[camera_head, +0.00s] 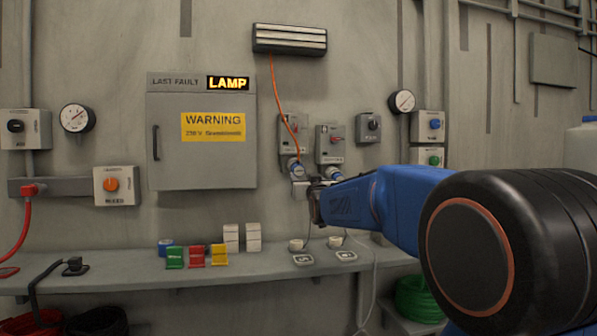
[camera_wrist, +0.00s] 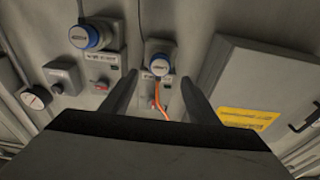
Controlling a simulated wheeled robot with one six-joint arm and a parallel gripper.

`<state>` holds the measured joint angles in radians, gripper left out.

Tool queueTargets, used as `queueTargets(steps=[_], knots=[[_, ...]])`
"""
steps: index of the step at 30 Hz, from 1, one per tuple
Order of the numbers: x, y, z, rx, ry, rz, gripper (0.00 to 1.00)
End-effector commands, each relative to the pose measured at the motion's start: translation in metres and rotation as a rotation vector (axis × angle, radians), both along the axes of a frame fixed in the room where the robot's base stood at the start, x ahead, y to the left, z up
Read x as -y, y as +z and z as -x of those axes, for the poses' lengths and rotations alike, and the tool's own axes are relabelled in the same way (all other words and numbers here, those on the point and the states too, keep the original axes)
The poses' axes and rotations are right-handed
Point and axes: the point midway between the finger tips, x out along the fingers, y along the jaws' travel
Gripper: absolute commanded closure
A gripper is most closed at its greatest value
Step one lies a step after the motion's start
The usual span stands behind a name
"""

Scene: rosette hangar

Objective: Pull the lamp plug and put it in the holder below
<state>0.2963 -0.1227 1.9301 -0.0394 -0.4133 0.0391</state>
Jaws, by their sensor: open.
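The lamp plug (camera_head: 296,170) is a blue and white round plug in the left of two grey socket boxes (camera_head: 291,132). An orange cable (camera_head: 277,90) runs from the lamp fixture (camera_head: 290,39) to this box. In the wrist view the plug (camera_wrist: 158,64) shows ahead, between and beyond my fingers. My gripper (camera_wrist: 158,92) is open and empty; in the head view it is close to the plug, partly hidden by my arm. Two small white round holders (camera_head: 296,244) (camera_head: 337,241) stand on the shelf below, with labels too small to read.
A second blue plug (camera_head: 333,173), also in the wrist view (camera_wrist: 85,37), sits close to the right. The grey cabinet (camera_head: 201,150) is left. The shelf (camera_head: 225,276) carries coloured clips (camera_head: 197,256) and white blocks (camera_head: 253,238). A thin grey cable (camera_head: 374,265) hangs past its edge.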

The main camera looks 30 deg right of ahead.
Motion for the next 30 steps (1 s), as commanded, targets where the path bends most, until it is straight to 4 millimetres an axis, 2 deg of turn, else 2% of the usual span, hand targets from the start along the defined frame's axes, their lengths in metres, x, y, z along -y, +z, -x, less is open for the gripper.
queueTargets(steps=[9, 14, 30], knots=[[0.000, 0.000, -0.001, -0.001, 0.000, 0.000, 0.45], [0.002, 0.002, -0.008, -0.001, 0.000, 0.000, 0.45], [0.019, 0.012, -0.066, -0.001, 0.000, 0.000, 0.45]])
